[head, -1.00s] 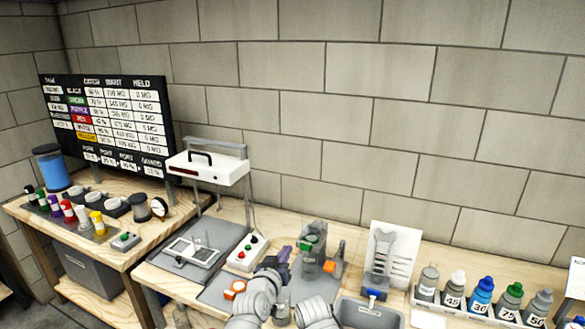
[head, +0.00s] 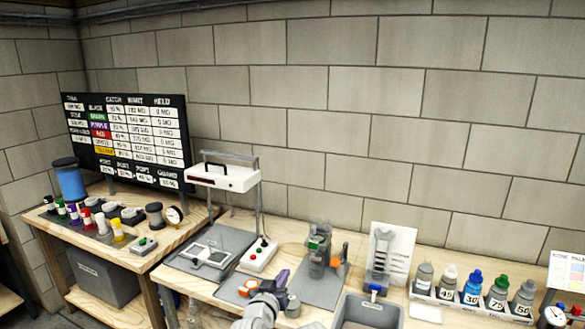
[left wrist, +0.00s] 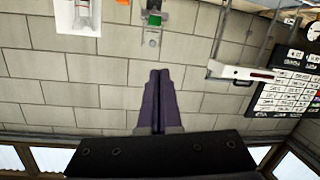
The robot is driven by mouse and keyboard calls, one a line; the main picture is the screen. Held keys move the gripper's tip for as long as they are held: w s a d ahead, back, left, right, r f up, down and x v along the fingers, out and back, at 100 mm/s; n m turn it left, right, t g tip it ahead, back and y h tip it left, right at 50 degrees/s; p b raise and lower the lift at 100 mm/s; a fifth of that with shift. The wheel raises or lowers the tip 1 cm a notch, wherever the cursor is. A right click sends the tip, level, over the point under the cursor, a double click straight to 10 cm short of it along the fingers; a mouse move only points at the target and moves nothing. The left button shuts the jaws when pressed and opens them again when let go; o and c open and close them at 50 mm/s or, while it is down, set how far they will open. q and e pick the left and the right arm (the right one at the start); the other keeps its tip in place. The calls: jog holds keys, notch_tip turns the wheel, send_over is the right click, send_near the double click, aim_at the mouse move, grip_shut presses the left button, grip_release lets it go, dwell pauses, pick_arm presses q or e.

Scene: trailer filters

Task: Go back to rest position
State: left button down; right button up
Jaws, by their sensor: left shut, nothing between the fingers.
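My left gripper (head: 283,279) has purple fingers and shows at the bottom middle of the head view, over the front of the long workbench (head: 185,285). In the left wrist view its two fingers (left wrist: 160,76) lie together, with nothing between them. They point toward the block wall and the grey-green bench device. My right gripper cannot be made out in the head view.
A grey device with a green part (head: 318,250) stands on a mat behind my left gripper. A grey bin (head: 366,312) is to the right. Numbered bottles (head: 472,288) stand in a rack farther right. A scanner-like frame (head: 222,178) and a signboard (head: 125,130) are left.

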pick_arm(q)
jog(key=s+a+f+g+y, duration=0.1)
jog(key=s+a+f+g, duration=0.25)
jog(key=f, duration=0.35)
jog(key=s+a+f+g+y, duration=0.1)
jog(key=s+a+f+g, duration=0.1)
jog(key=f+g, duration=0.3)
jog(key=s+a+f+g+y, duration=0.2)
jog(key=s+a+f+g, duration=0.4)
jog(key=s+a, duration=0.4)
jog(key=s+d+m+g+y, duration=0.1)
jog(key=s+d+m, duration=0.2)
jog(key=s+d, duration=0.4)
jog(key=d, duration=0.5)
jog(key=shift+s+f+y, duration=0.15)
jog(key=shift+f+y, duration=0.05)
jog(key=shift+y, duration=0.2)
